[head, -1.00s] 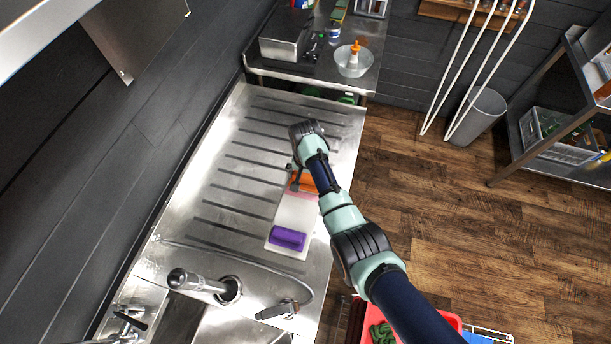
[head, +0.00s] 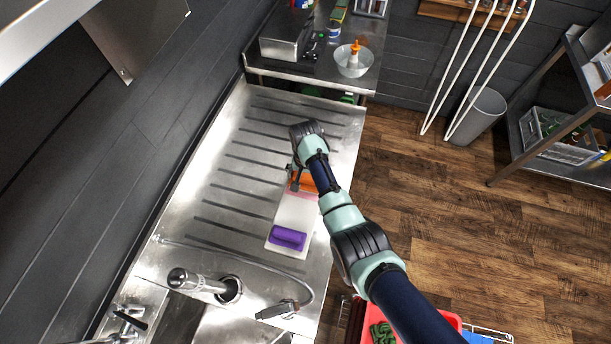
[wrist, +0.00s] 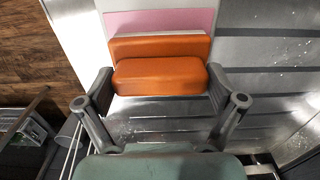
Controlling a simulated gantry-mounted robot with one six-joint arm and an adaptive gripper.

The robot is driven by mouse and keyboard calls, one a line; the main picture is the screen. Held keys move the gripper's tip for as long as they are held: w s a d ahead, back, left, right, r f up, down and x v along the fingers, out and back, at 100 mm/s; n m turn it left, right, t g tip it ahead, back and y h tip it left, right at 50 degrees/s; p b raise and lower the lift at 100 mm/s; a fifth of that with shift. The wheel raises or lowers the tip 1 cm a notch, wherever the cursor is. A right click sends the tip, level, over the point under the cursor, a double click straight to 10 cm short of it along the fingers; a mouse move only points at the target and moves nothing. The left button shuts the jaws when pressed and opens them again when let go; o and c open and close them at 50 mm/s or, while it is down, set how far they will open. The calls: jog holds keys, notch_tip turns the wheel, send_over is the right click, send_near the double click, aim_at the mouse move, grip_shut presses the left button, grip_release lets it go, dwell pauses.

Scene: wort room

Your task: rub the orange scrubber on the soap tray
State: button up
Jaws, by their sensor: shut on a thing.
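The orange scrubber (head: 306,184) is a stepped block at the far end of a long pale tray (head: 293,213). In the wrist view the scrubber (wrist: 160,75) lies between the two fingers of my gripper (wrist: 160,84), which is shut on its sides. A pink area (wrist: 160,22) of the tray shows just beyond the scrubber. The scrubber's underside is hidden, so I cannot tell how firmly it touches the tray. In the head view my arm partly covers the scrubber and my gripper (head: 297,180). A purple block (head: 288,238) sits on the tray's near end.
The tray lies on a ribbed steel drainboard (head: 235,175), clear to the left. A tap (head: 205,287) and a spray head (head: 278,310) with a hose are nearer. A glass bowl (head: 354,62) with an orange-topped bottle stands on the far counter. A red crate (head: 450,320) is below right.

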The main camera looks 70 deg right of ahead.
dwell(0.4)
notch_tip(320, 180, up, 7)
jog(key=p, duration=0.7)
jog(key=shift+r, duration=0.1)
